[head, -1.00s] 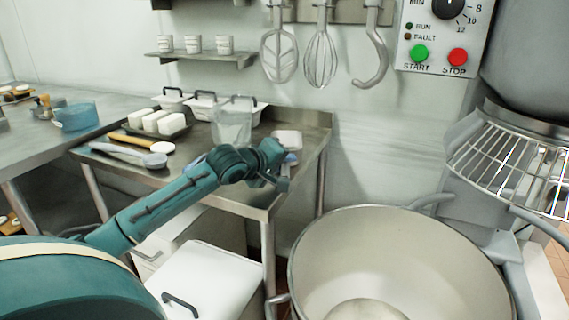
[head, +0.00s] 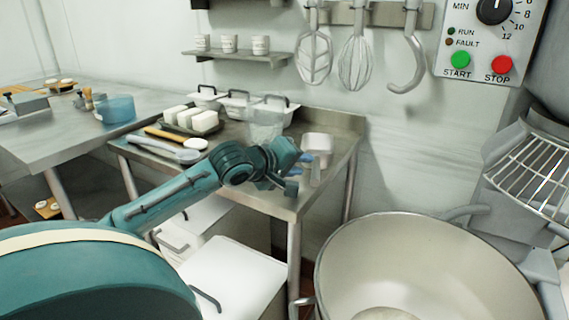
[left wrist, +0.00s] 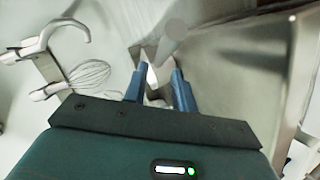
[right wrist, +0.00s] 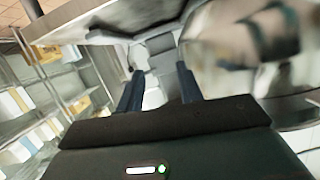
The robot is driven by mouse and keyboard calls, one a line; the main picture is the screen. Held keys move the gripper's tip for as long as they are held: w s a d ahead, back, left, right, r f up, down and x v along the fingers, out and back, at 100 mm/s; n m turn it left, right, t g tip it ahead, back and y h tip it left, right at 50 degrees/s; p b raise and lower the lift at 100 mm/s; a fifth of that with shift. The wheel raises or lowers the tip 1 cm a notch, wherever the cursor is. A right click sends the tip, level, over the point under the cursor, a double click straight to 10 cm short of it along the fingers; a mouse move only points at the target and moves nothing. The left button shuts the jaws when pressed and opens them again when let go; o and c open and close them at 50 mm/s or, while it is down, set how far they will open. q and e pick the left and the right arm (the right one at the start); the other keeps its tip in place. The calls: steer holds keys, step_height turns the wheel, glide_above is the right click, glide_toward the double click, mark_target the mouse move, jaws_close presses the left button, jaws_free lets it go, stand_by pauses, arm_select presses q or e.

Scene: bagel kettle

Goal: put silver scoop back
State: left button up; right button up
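A long grey utensil (head: 176,152), which may be the silver scoop, lies at the table's left front edge beside a yellow-handled tool (head: 165,135).
A translucent jug (head: 266,125) and lidded white tubs (head: 238,106) stand behind my left forearm. A tray of white blocks (head: 192,122) is left of them. A large mixer bowl (head: 340,250) stands at right front. A white bin (head: 232,270) sits below the table.

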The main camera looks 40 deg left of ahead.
arm_select(q)
steer(key=v, duration=0.5)
steer(key=shift+s+p, duration=0.15)
steer(key=shift+p, duration=0.15)
arm_select(e)
steer(key=shift+a+f, duration=0.1)
steer(key=shift+a, duration=0.05)
